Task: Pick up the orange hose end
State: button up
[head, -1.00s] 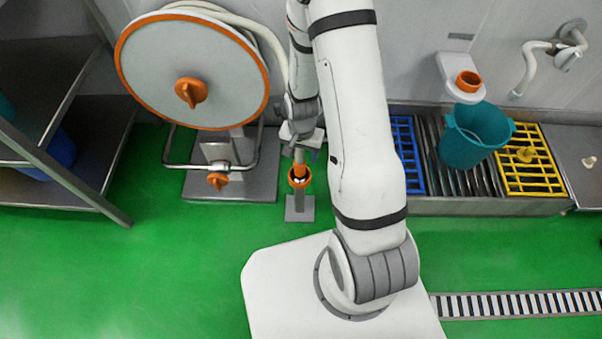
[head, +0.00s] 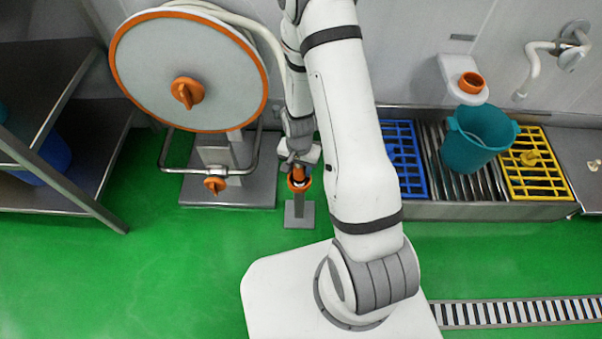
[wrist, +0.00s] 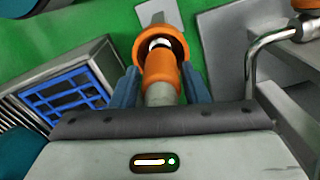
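The orange hose end (head: 299,172) stands upright in an orange ring holder (head: 299,186) on a short grey post. In the wrist view the hose end (wrist: 162,72) lies between the two blue-grey fingers, with the orange ring (wrist: 178,38) beyond it. My gripper (head: 298,166) is down at the hose end, pointing downward. In the wrist view my gripper (wrist: 160,84) appears open, one finger on each side of the hose end. The gap on each side is small, and contact is hard to judge.
A hose reel (head: 150,80) with an orange rim stands to the left, with a bent metal pipe (head: 168,166) close to the holder. A sink bench with a blue grate (head: 405,160), teal bucket (head: 478,150) and yellow grate (head: 550,180) is to the right. Green floor is clear in front.

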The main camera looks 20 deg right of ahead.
jog(key=c, duration=0.8)
